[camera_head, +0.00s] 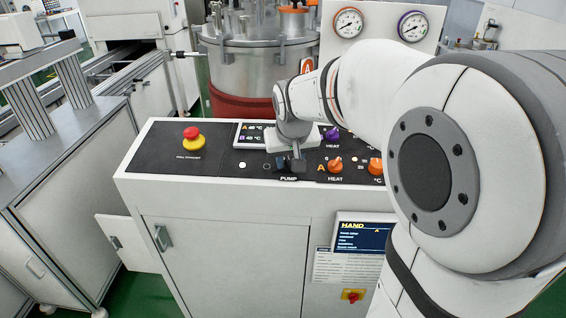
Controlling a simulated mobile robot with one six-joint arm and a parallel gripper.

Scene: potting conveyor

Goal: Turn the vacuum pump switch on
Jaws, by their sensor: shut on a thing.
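The pump switch (281,163) is a small dark knob just above the white PUMP label on the black top panel of the console. My gripper (290,163) is down at this switch, its dark fingers around or against it. The fingers are shut on the switch, though they hide most of it. I cannot tell which way the switch is turned. A white dot (242,165) shows to the left of the switch. My arm reaches in from the right and covers part of the panel.
A red and yellow emergency stop (192,138) is left on the console (220,210). Orange HEAT (335,165) and purple HEAT (332,133) knobs sit close right of my gripper. A steel vessel (255,70) and two gauges (348,23) stand behind. A console door (128,243) hangs open at left.

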